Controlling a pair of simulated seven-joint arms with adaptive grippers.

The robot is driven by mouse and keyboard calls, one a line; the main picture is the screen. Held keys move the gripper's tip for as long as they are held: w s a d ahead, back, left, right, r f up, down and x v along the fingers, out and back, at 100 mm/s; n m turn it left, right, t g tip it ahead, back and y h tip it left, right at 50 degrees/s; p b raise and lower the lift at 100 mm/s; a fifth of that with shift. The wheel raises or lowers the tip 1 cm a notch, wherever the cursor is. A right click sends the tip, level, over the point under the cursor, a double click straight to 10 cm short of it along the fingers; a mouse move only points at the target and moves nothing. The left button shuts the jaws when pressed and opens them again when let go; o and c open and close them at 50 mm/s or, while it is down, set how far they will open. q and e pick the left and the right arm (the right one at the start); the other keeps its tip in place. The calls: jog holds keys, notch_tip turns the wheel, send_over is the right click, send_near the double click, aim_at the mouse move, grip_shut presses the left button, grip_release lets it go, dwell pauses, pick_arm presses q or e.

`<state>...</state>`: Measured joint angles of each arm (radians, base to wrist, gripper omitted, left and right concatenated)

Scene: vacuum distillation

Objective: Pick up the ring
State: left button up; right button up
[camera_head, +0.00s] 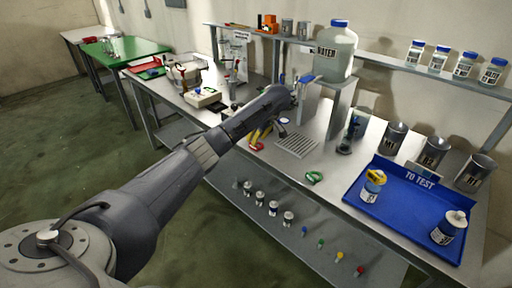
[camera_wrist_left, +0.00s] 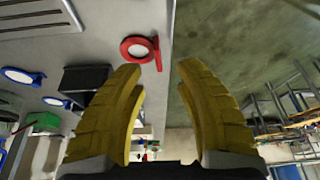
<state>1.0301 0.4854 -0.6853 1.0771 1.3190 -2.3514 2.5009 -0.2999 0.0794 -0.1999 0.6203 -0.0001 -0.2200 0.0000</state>
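Several small rings with tabs lie on the steel table. A red ring (camera_wrist_left: 127,50) is in the left wrist view near the table edge, just beyond my left fingertips; in the head view it shows as a small red patch (camera_head: 257,146) by the fingers. A green ring (camera_head: 314,177) lies farther right near the front edge. A blue ring (camera_wrist_left: 20,76) lies left in the wrist view, with another blue ring (camera_wrist_left: 53,101) beside it. My left gripper (camera_wrist_left: 159,66) has its yellow fingers apart with nothing between them. It also shows in the head view (camera_head: 261,134). My right gripper is out of view.
A large water bottle (camera_head: 335,52) sits on a raised stand. A grated drain (camera_head: 297,144) is set in the table. A black box (camera_wrist_left: 84,84) stands left of my fingers.

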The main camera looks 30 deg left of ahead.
pick_arm(q)
jog(key=shift+x, duration=3)
jog(key=shift+w+a, duration=0.1)
jog(key=shift+a, duration=0.05)
jog(key=shift+c, duration=0.4)
jog(key=shift+r, duration=0.1)
grip_shut()
